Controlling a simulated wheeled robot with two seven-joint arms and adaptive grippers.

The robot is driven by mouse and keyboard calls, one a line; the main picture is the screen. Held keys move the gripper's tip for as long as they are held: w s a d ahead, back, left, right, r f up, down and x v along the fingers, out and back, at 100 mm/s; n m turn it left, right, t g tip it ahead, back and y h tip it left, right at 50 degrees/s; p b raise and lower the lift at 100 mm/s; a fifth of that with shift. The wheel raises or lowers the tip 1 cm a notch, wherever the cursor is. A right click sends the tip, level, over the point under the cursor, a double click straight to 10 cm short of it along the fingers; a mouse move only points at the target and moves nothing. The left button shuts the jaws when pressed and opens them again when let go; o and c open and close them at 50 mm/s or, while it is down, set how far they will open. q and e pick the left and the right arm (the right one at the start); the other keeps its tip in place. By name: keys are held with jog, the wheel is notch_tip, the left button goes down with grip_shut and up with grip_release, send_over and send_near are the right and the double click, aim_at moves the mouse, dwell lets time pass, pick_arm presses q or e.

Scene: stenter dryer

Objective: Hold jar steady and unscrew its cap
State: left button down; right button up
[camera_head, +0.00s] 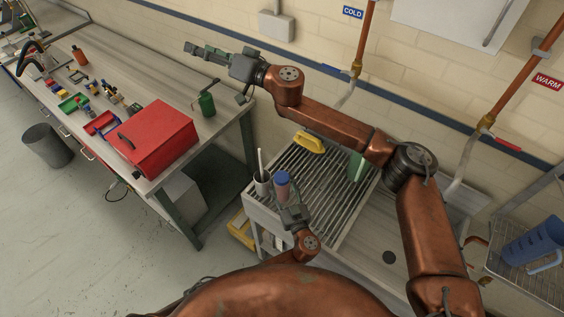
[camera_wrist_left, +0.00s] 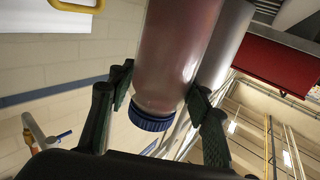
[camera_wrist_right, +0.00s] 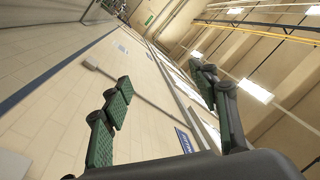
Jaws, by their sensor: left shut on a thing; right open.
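The jar (camera_head: 282,190) stands near the left end of the slatted drain rack. In the left wrist view the jar (camera_wrist_left: 178,55) has a pinkish, see-through body and a ribbed blue cap (camera_wrist_left: 152,119) on its end. My left gripper (camera_head: 288,212) is shut on the jar, with one finger on each side of it in the left wrist view (camera_wrist_left: 160,95). My right gripper (camera_head: 198,50) is open and empty, high up near the wall and away from the jar. The right wrist view shows only wall and ceiling between its fingers (camera_wrist_right: 160,95).
A grey cup (camera_head: 262,184) with a stick in it stands close beside the jar. A yellow brush (camera_head: 309,142) lies on the slatted rack (camera_head: 320,190). The left workbench holds a red toolbox (camera_head: 150,140) and a green bottle (camera_head: 207,104). A blue jug (camera_head: 533,243) is at far right.

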jog(key=w+d+f+m+t+h, duration=0.4)
jog(key=w+d+m+h, duration=0.3)
jog(key=m, duration=0.4)
jog(key=m+g+h, duration=1)
jog(key=m+g, duration=0.1)
jog(key=g, duration=0.2)
send_over(282, 179)
notch_tip(282, 179, down, 30)
jog(key=shift+a+r, duration=0.1)
jog(key=shift+f, duration=3.85)
jog(key=shift+c, duration=0.3)
